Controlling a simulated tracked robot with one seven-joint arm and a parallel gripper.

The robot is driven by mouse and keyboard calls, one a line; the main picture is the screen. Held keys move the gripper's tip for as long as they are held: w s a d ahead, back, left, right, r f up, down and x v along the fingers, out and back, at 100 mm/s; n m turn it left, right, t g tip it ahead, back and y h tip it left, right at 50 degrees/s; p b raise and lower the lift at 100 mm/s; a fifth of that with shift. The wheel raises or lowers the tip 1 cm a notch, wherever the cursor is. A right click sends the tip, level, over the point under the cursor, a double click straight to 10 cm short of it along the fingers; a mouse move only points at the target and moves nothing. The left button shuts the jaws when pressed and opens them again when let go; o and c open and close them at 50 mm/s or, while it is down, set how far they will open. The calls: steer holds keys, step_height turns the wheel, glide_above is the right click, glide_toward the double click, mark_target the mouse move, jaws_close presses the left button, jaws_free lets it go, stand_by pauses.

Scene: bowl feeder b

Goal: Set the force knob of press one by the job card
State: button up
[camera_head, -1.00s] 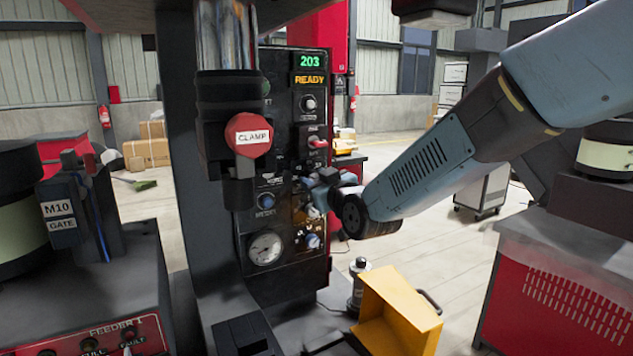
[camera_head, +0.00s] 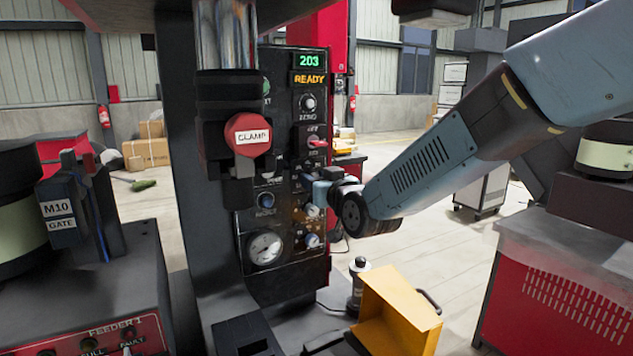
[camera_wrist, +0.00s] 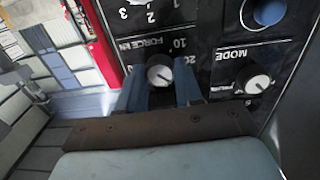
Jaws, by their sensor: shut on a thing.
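The force knob (camera_wrist: 160,72) is a round light dial in the wrist view, beside the upside-down words "FORCE kN" and the numbers 10 and 20. My gripper (camera_wrist: 161,85) has its two blue fingers on either side of the knob and is shut on it. In the head view my gripper (camera_head: 322,193) is at the right side of the black press panel (camera_head: 290,275) and hides the force knob there. The panel display (camera_head: 309,61) reads 203, with "READY" below it. I cannot make out a job card.
The MODE knob (camera_wrist: 258,84) is close beside my finger. A blue knob (camera_wrist: 268,12) also sits nearby. A red CLAMP button (camera_head: 248,135) stands in front of the panel. A gauge (camera_head: 265,248) is low on it. A yellow bin (camera_head: 400,310) stands below my arm.

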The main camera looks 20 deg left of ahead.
steer(key=o, duration=1)
steer(key=shift+o, duration=0.2)
steer(key=shift+d, duration=0.1)
steer(key=v, duration=1.3)
steer(key=shift+s+d, duration=0.2)
steer(key=shift+s, duration=0.1)
steer(key=shift+f, duration=0.2)
